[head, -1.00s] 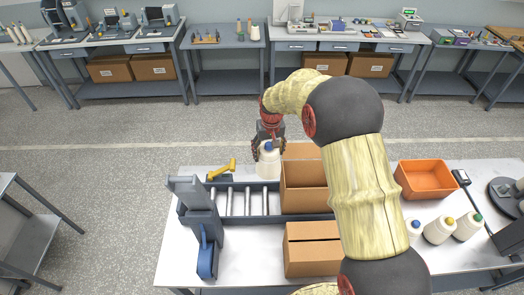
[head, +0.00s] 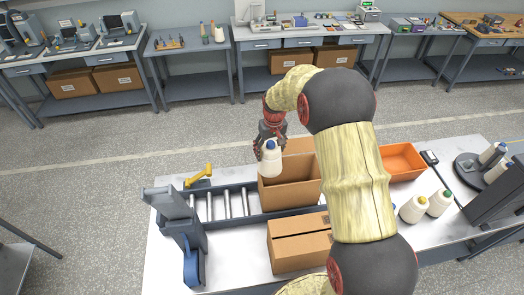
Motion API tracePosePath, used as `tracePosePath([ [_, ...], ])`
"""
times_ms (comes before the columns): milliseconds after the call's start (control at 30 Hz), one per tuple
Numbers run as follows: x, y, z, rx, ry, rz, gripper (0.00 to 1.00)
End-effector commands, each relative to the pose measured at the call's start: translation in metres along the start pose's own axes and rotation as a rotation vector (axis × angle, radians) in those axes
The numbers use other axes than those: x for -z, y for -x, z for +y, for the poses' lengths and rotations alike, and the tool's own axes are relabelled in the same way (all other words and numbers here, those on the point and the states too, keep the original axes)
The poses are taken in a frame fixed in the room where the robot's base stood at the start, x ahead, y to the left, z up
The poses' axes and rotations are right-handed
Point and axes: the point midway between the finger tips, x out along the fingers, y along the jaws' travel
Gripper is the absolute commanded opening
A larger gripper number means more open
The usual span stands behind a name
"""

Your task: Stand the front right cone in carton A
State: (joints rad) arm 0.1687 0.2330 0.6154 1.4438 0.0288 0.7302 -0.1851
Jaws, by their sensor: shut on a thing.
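My gripper (head: 270,142) is shut on a white cone with a blue top (head: 270,165). It holds the cone roughly upright at the left end of an open brown carton (head: 291,194). The cone's lower part overlaps the carton's left rim in the head view; I cannot tell whether it is over the opening. No letter on the carton is readable. A white cone with a yellow top (head: 412,211) and one with a green top (head: 439,204) stand on the table at right. My arm hides part of the table between them and the cartons.
A second brown carton (head: 299,252) with its top flaps folded over stands in front. A roller conveyor (head: 220,206), a grey stand (head: 180,222) and a yellow-handled tool (head: 199,176) are at left. An orange bin (head: 404,160) and a dark turntable (head: 468,166) with cones are at right.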

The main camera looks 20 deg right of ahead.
Motion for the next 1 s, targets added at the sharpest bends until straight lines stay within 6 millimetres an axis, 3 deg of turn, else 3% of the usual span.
tracePosePath([
  [267,-0.005,0.001,0.030,0.000,-0.002,0.002,0.29],
  [1000,-0.015,-0.081,0.029,0.000,0.000,0.001,0.29],
])
